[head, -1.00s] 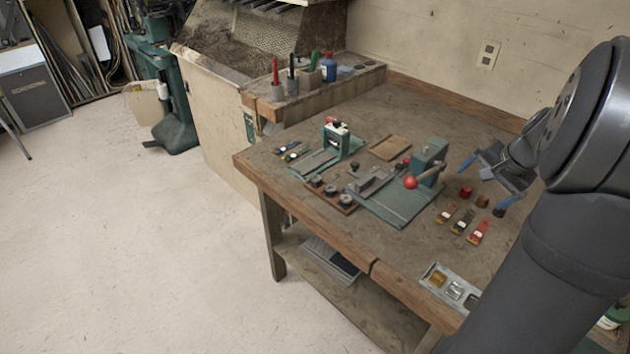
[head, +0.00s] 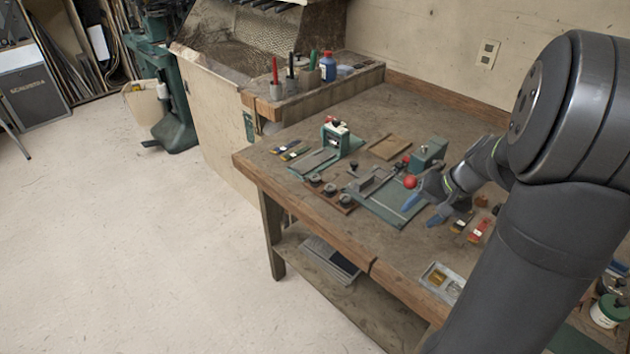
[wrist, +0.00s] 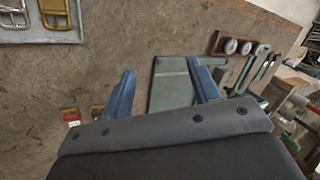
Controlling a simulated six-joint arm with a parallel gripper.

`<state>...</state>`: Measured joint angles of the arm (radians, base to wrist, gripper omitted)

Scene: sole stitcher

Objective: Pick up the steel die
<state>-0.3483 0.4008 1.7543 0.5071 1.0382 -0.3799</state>
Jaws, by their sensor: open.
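A wooden rack (head: 347,209) near the front edge of the bench holds several dark round dies (head: 330,189). In the wrist view the rack (wrist: 218,42) lies at the upper right, with grey metallic round dies (wrist: 246,48) in it. I cannot tell which one is the steel die. My gripper (head: 422,211) is open and empty, to the right of the rack and above the bench by the green plate. Its blue fingers (wrist: 160,72) show apart in the wrist view, with the green plate between and beyond them.
A green press (head: 428,152) with a red ball handle (head: 410,182) stands close to my gripper. Another green machine (head: 338,138) is behind the rack. A buckle tray (head: 440,281) lies near the front edge.

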